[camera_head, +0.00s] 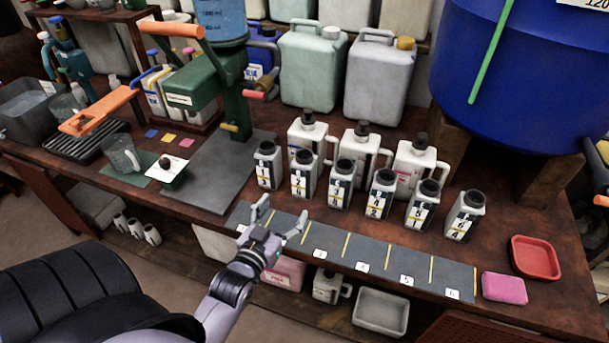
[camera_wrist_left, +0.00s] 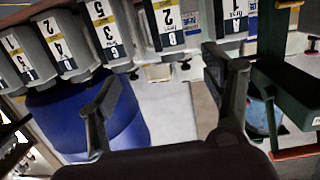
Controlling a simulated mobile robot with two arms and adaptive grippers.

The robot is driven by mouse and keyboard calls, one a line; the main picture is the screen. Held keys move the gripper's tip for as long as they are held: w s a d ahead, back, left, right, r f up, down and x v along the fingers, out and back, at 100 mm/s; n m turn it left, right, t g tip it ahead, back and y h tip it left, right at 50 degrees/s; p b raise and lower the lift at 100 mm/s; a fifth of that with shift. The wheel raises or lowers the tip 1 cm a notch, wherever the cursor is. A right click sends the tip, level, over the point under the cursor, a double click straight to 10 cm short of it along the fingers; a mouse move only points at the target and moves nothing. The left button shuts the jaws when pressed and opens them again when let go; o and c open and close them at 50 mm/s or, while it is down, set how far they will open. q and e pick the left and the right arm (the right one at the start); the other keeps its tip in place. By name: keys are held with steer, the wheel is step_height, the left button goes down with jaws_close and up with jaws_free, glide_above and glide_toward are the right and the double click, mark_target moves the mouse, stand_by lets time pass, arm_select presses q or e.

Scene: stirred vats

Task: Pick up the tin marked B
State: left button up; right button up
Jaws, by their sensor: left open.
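Several small pale tins with black caps and numbered labels stand in a row on the bench. The second tin from the left (camera_head: 303,182) carries a 2; its letter is too small to read in the head view. In the left wrist view its label (camera_wrist_left: 168,22) seems to show a B below the 2, upper middle. My left gripper (camera_head: 281,214) is open and empty, in front of the row above the dark numbered strip (camera_head: 380,260). Its open fingers also show in the left wrist view (camera_wrist_left: 172,82), apart from the tins. My right gripper is not in view.
White jugs (camera_head: 360,150) stand close behind the tins. A green press (camera_head: 220,90) rises to the left, over a grey plate (camera_head: 210,175). A blue vat (camera_head: 520,80), a red tray (camera_head: 535,257) and a pink sponge (camera_head: 503,288) are at the right.

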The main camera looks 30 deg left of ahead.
mark_target(304, 159)
arm_select(q)
steer(key=shift+n+t+y, duration=0.3)
steer(key=shift+t+y, duration=0.2)
steer(key=shift+y, duration=0.1)
steer(key=x, duration=0.4)
steer(key=r+x, duration=0.1)
steer(key=x, duration=0.3)
steer(key=a+p+x, duration=0.1)
steer(key=x, duration=0.3)
steer(key=shift+a+r, duration=0.2)
steer(key=shift+d+p+x, duration=0.15)
steer(key=shift+p+x, duration=0.1)
steer(key=shift+x, duration=1.1)
steer(key=shift+d+p+x, duration=0.2)
steer(key=shift+x, duration=1.15)
steer(key=shift+r, duration=0.1)
steer(key=shift+c, duration=0.3)
steer(key=c, duration=1.6)
